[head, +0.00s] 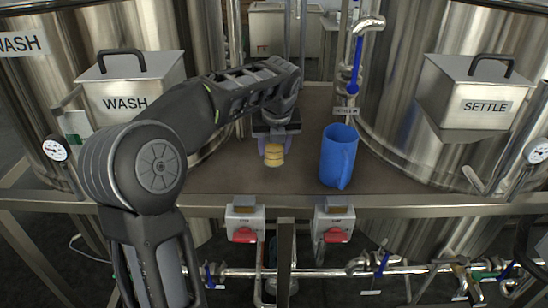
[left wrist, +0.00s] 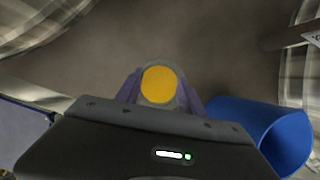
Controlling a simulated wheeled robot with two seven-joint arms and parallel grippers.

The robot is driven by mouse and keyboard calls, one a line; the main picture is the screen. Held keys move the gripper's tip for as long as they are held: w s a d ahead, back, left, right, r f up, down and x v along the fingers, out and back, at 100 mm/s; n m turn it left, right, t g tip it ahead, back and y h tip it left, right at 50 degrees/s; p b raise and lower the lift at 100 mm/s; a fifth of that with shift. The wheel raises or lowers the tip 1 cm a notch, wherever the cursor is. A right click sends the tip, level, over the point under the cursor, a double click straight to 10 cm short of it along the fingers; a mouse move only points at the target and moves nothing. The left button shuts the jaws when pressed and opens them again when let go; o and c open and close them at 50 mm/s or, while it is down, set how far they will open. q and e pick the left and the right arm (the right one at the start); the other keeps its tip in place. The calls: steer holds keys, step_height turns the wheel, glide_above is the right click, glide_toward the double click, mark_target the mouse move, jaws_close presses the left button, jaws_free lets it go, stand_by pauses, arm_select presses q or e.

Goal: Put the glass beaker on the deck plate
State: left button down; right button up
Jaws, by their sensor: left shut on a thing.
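The glass beaker (head: 273,155) shows as a small clear vessel with yellow contents, between the two tanks. My left gripper (head: 274,147) is shut on it from above and behind, one finger on each side. In the left wrist view the round yellow top of the beaker (left wrist: 159,85) sits between the purple-grey fingertips (left wrist: 160,92). The beaker looks upright. The deck plate (head: 220,172) is the flat brown surface below it. I cannot tell whether the beaker's base touches the plate or hangs just above it. My right gripper is not in view.
A blue jug (head: 338,155) stands on the plate just right of the beaker; it also shows in the left wrist view (left wrist: 265,125). Steel tanks with WASH (head: 125,103) and SETTLE (head: 484,106) boxes flank the plate. A blue-handled valve pipe (head: 357,62) rises behind. Bare plate lies left of the beaker.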

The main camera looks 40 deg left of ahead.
mark_target(274, 158)
arm_select(q)
steer(key=shift+f, duration=1.9)
steer(key=shift+f, duration=0.1)
steer(key=c, duration=0.7)
jaws_free()
steer(key=v, duration=1.2)
